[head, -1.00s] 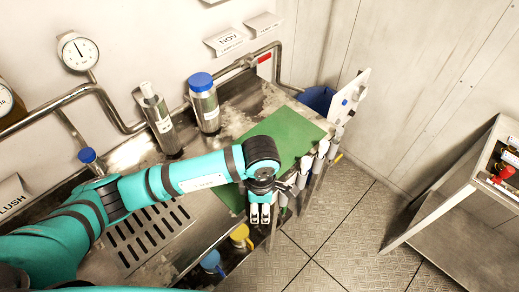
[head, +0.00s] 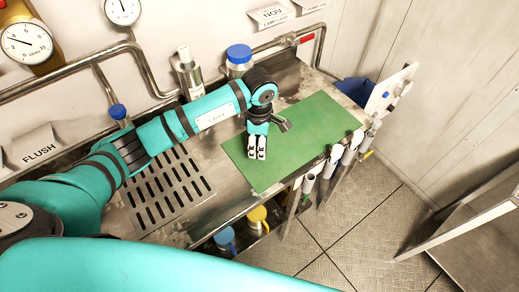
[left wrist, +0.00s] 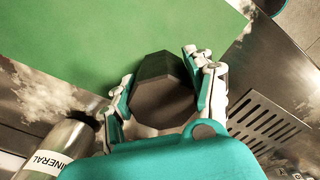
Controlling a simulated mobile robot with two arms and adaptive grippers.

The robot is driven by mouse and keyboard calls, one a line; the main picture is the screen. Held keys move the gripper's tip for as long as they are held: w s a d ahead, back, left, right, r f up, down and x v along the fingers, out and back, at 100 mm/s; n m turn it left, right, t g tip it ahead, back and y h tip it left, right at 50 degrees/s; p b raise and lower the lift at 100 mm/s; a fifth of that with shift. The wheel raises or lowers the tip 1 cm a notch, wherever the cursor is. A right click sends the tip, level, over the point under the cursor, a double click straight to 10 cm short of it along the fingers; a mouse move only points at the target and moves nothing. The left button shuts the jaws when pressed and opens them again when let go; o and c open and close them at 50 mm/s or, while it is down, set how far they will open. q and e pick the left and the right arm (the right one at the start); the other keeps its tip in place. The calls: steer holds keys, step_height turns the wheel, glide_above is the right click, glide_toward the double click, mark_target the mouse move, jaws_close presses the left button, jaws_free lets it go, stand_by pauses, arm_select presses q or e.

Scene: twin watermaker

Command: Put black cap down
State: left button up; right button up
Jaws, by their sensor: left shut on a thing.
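My left gripper (head: 257,152) is over the left part of the green mat (head: 315,122) in the head view. In the left wrist view my left gripper (left wrist: 165,92) is shut on the black cap (left wrist: 162,88), a dark faceted piece between the two fingers. The green mat (left wrist: 70,35) lies beyond the cap in that view. I cannot tell whether the cap touches the mat. The cap is not clearly seen in the head view, where the gripper covers it. My right gripper is not in view.
A steel bottle with a pale top (head: 188,75) and a blue-capped bottle (head: 238,60) stand behind my arm. A bottle marked MINERAL (left wrist: 55,150) is near the gripper. A drain grate (head: 168,190) lies left of the mat. Several white holders line the front edge. The mat's right part is clear.

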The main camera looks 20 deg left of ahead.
arm_select(q)
step_height(320, 180, down, 3)
steer(key=shift+s+r+b, duration=0.1)
steer(key=shift+b, duration=0.25)
steer(key=shift+r, duration=0.1)
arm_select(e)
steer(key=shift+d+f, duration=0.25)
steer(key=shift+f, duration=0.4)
arm_select(q)
steer(key=shift+f, duration=0.2)
steer(key=o, duration=1.1)
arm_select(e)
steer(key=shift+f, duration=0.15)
arm_select(q)
steer(key=shift+r, duration=0.15)
